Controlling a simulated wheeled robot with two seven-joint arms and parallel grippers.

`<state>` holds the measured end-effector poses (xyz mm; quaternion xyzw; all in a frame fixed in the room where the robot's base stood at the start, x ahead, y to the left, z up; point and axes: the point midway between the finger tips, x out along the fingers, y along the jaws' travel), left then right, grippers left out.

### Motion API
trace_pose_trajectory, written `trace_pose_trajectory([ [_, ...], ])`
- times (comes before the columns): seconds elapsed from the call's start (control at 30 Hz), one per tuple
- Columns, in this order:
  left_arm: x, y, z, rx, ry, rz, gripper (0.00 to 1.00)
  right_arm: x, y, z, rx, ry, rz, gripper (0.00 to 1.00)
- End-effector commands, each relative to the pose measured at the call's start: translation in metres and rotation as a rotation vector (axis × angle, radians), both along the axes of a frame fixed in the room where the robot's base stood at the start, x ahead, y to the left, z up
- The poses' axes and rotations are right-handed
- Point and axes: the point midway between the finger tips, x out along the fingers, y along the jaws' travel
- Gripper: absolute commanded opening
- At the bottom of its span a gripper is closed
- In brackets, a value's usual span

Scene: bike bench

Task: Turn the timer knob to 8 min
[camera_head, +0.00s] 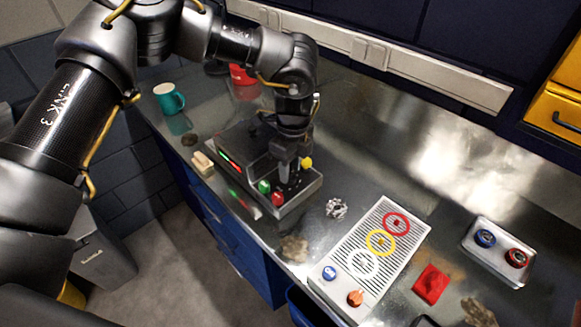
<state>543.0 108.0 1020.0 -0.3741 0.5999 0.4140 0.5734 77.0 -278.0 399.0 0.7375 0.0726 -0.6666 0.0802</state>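A grey box-shaped device (297,197) with a dark raised back part stands on the metal bench near the middle. It has a lit red and green strip (231,160), a green button (264,186), a red button (278,198) and a yellow button or knob (306,163). My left gripper (284,180) points down over this device, with its fingers close to its top among the buttons. The timer knob cannot be made out; the gripper may hide it. Finger opening and contact are too small and dark to tell. My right gripper does not show.
A ribbed panel (345,243) with red, yellow and white rings lies to the right. Beyond it are a red block (431,284) and a tray (475,254) with blue and red round parts.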

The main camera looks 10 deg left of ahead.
Motion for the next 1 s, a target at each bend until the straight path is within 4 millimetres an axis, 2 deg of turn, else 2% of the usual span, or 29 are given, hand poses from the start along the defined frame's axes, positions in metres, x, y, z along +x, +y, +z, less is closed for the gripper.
trace_pose_trajectory([
  [0.2,-0.001,0.0,-0.014,0.001,0.0,0.0,0.37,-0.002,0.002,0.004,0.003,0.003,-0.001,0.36],
  [0.47,-0.001,0.0,-0.016,0.001,0.0,-0.001,0.37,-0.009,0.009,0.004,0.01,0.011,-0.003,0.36],
  [0.7,-0.001,0.0,-0.015,0.0,-0.001,-0.001,0.07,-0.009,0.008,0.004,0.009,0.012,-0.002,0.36],
  [1.0,-0.001,-0.001,-0.016,-0.003,-0.001,-0.043,0.07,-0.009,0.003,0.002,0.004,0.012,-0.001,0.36],
])
